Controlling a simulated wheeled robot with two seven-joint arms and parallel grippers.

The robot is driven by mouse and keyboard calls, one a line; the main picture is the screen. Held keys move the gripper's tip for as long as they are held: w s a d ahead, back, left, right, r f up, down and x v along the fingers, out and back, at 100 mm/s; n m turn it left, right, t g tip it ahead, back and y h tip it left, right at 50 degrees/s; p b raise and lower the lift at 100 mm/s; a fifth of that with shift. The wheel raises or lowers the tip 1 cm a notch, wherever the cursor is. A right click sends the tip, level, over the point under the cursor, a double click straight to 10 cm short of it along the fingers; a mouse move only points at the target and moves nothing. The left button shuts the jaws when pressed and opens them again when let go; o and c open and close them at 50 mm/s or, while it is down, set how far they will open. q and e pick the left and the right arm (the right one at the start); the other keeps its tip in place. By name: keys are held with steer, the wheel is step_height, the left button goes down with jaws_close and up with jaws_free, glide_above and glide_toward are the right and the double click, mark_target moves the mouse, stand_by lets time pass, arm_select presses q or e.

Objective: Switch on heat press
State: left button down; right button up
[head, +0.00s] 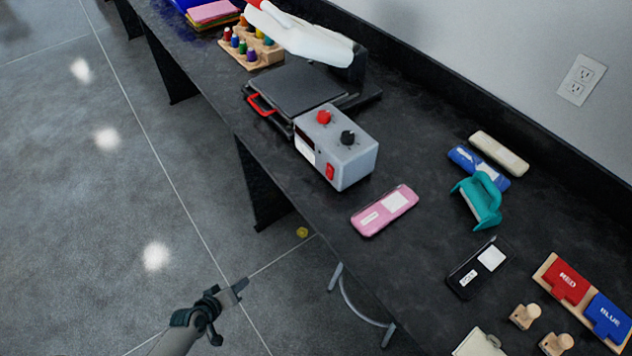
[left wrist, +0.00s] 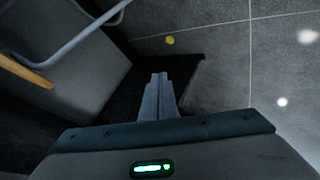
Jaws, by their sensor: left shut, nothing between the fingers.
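The heat press (head: 305,95) stands on the black table with its white upper arm (head: 305,38) raised over a dark flat plate. Its grey control box (head: 338,150) faces the front edge, with a red knob (head: 324,117) and a black knob (head: 348,137) on top and a red switch (head: 330,171) on the front face. I cannot tell the switch position. My left gripper (head: 240,287) is shut and empty, over the floor in front of the table and apart from the press. Its closed fingers (left wrist: 158,95) show in the left wrist view. My right gripper is not in view.
A pink case (head: 384,210), a black case (head: 479,268), a teal tool (head: 480,200) and a blue case (head: 478,166) lie right of the press. A wooden peg block (head: 262,55) stands behind it. A chair frame (head: 362,308) is below the table edge. A yellow object (head: 302,232) lies on the floor.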

mark_target(328, 176)
arm_select(q)
steer(key=w+d+r+n+t+h, duration=0.1)
steer(key=w+d+r+h, duration=0.2)
steer(key=r, duration=0.7)
steer(key=w+d+r+n+t+h, duration=0.1)
steer(key=w+d+r, duration=0.1)
steer(key=w+r, duration=0.5)
steer(key=s+d+r+h, duration=0.2)
steer(key=d+r, duration=0.1)
steer(key=r, duration=0.6)
steer(key=s+d+r+h+b, duration=0.1)
steer(key=s+d+r+h, duration=0.1)
steer(key=r, duration=0.7)
steer(key=shift+d+r+n+h, duration=0.2)
steer(key=shift+d+n+h, duration=0.2)
steer(key=shift+d+h, duration=0.3)
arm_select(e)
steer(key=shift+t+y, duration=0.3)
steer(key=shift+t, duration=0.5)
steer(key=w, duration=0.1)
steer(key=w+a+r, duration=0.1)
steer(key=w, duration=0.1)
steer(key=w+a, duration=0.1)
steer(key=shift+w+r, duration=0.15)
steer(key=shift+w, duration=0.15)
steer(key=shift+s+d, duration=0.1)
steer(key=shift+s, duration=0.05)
